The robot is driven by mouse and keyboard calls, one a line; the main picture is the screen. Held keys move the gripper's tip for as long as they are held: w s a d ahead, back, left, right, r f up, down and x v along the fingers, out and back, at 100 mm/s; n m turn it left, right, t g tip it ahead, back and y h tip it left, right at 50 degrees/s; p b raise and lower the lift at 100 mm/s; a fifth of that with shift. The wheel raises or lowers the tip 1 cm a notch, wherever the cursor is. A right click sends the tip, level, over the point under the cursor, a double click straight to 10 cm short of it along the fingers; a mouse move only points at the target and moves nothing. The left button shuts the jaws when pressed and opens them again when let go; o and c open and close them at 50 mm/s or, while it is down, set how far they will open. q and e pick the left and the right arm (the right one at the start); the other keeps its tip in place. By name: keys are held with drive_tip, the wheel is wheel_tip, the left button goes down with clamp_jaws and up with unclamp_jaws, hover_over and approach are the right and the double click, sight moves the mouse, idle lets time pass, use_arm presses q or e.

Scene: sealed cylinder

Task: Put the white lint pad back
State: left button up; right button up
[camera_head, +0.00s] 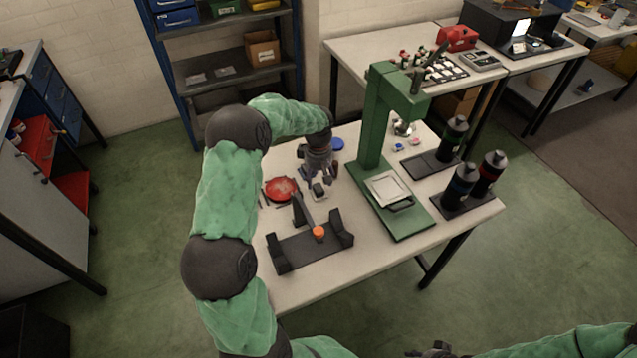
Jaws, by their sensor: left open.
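My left gripper (321,180) is open and points down over the white table (375,257). Just below its fingertips is a small block (319,191) with a pale top, which may be the white lint pad; it is too small to be sure. I cannot tell whether the fingers touch it. A red round dish (281,188) lies just left of the gripper. A white square plate (387,187) sits on the base of the green press (372,130). My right gripper (437,350) shows only partly at the bottom edge, away from the table, and its fingers are unclear.
A black cradle (300,251) with an orange knob (319,233) stands in front of the gripper. A blue round lid (337,143) lies behind it. Dark bottles (461,186) stand in black trays at the right. The table's front right is clear.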

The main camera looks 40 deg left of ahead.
sight(318, 187)
use_arm(q)
wheel_tip(318, 187, up, 8)
drive_tip(key=p, duration=0.1)
drive_tip(key=shift+f, duration=0.15)
